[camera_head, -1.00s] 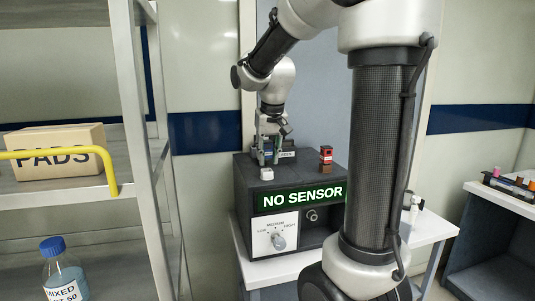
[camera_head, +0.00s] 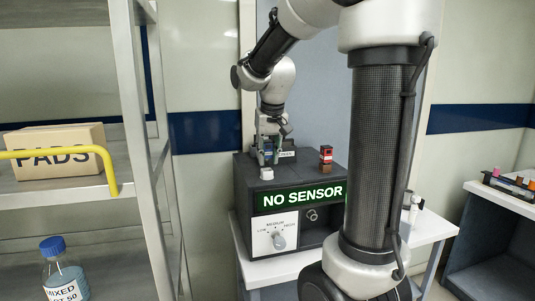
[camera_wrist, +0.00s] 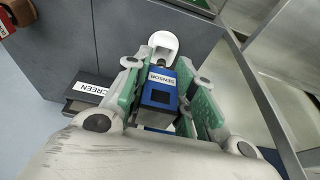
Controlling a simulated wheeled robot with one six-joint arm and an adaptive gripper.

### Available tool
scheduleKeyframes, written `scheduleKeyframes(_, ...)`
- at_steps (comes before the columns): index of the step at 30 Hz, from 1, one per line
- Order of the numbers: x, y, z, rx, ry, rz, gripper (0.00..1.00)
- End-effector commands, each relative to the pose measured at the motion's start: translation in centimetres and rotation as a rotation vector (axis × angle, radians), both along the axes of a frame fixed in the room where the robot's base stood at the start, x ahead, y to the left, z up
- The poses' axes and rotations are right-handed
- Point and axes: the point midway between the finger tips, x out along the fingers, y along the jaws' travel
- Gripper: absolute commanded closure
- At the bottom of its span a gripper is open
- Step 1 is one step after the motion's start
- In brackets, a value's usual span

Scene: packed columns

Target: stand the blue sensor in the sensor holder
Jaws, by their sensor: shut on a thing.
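The blue sensor (camera_wrist: 158,104), with a dark square on its face, is between the green-padded fingers of my gripper (camera_wrist: 160,100) in the wrist view. My gripper is shut on it. A white label reading SENSOR shows at its upper end.
A white rounded piece (camera_head: 267,174) stands close in front of my gripper. A dark holder labelled SCREEN (camera_wrist: 88,90) lies beside it. A red block (camera_head: 326,155) stands to the right on the cabinet. The cabinet front reads NO SENSOR (camera_head: 303,195). A metal shelf (camera_head: 70,192) is left.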

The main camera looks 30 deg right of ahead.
Motion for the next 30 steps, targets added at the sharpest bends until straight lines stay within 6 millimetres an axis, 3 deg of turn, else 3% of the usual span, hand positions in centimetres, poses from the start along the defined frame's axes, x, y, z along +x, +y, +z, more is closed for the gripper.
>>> scheduleKeyframes(30,0.0,0.0,-2.5,0.0,0.001,0.0,1.0)
